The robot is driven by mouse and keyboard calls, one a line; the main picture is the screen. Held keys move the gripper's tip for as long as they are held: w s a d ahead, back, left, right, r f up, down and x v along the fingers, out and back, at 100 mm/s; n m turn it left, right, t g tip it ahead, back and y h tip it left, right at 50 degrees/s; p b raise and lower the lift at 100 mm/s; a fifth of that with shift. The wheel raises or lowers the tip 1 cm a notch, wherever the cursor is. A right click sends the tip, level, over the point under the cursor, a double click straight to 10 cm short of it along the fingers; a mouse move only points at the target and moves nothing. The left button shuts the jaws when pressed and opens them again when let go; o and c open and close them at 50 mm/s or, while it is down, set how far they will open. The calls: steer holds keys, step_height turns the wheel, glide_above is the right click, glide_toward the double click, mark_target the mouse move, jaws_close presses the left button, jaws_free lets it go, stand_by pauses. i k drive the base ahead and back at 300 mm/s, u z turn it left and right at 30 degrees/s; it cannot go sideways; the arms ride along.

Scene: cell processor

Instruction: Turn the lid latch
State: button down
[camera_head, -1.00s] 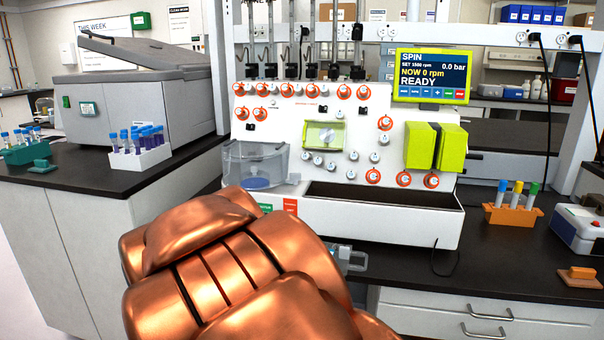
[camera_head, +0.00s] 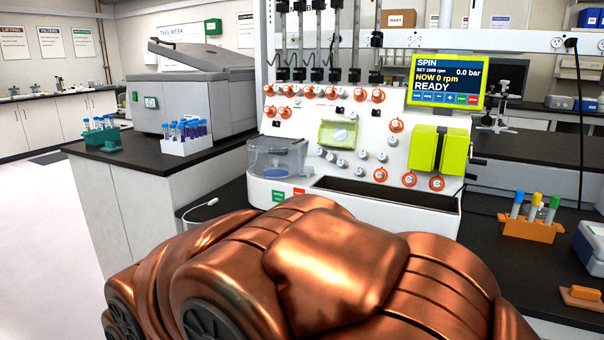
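The cell processor (camera_head: 300,135) stands on the dark bench, with a white front panel carrying orange-ringed knobs and grey knobs. A clear chamber with a lid (camera_head: 277,155) sits at its lower left. I cannot make out a latch on this lid at this size. A yellow-green framed window (camera_head: 340,134) with a pale round part is in the middle of the panel. A yellow-green double block (camera_head: 439,150) is at its right. My copper-coloured arm fills the lower middle in front of the machine. My gripper is out of view.
A screen (camera_head: 446,80) reads SPIN, NOW 0 rpm, READY. A white rack of capped tubes (camera_head: 188,146) and a grey centrifuge-like box (camera_head: 195,90) are at the left. An orange tube rack (camera_head: 530,228) stands at the right. Open floor shows at the far left.

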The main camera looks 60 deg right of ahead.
mark_target(308, 171)
steer(key=u, duration=0.25)
steer(key=k, duration=0.6)
steer(key=u, duration=0.45)
steer(key=i, duration=1.25)
steer(key=z, duration=1.4)
steer(key=i, duration=0.75)
steer(key=z, duration=0.85)
